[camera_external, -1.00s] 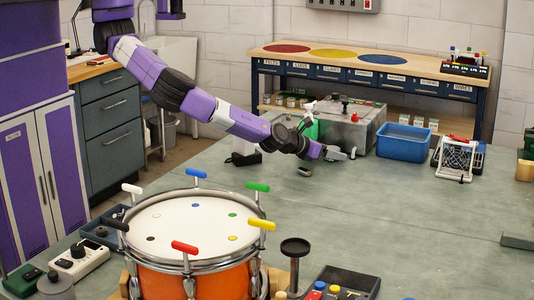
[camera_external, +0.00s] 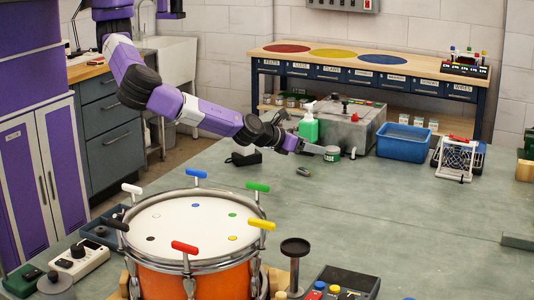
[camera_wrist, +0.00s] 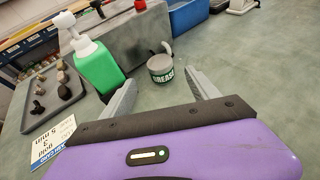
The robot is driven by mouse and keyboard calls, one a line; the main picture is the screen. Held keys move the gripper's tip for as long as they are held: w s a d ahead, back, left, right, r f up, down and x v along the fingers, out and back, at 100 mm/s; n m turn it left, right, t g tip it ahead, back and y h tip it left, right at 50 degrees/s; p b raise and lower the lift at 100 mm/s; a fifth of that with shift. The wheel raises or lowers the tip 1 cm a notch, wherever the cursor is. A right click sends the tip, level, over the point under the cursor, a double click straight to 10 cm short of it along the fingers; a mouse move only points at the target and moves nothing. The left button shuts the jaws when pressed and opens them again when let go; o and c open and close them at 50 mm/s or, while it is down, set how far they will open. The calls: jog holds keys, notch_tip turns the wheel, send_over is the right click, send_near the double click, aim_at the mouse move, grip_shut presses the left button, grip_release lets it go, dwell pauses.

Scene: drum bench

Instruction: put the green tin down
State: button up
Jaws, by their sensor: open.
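The green tin (camera_external: 332,154) is a small grey-lidded tin with a dark green band. It stands upright on the bench in front of the grey metal box. In the wrist view the tin (camera_wrist: 162,70) shows the word GREASE and sits just beyond my fingertips. My gripper (camera_external: 315,149) is left of the tin in the outside view, low over the bench. In the wrist view my gripper (camera_wrist: 160,84) has its two fingers spread apart with nothing held between them. The tin appears clear of both fingers.
A green pump bottle (camera_wrist: 98,66) stands close to the left finger. The grey metal box (camera_external: 352,128) is behind the tin, with a blue bin (camera_external: 404,148) to its right. A small dark object (camera_external: 303,171) lies in front. The orange drum (camera_external: 195,270) is nearer.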

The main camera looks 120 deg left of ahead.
jog(key=shift+v, duration=1.15)
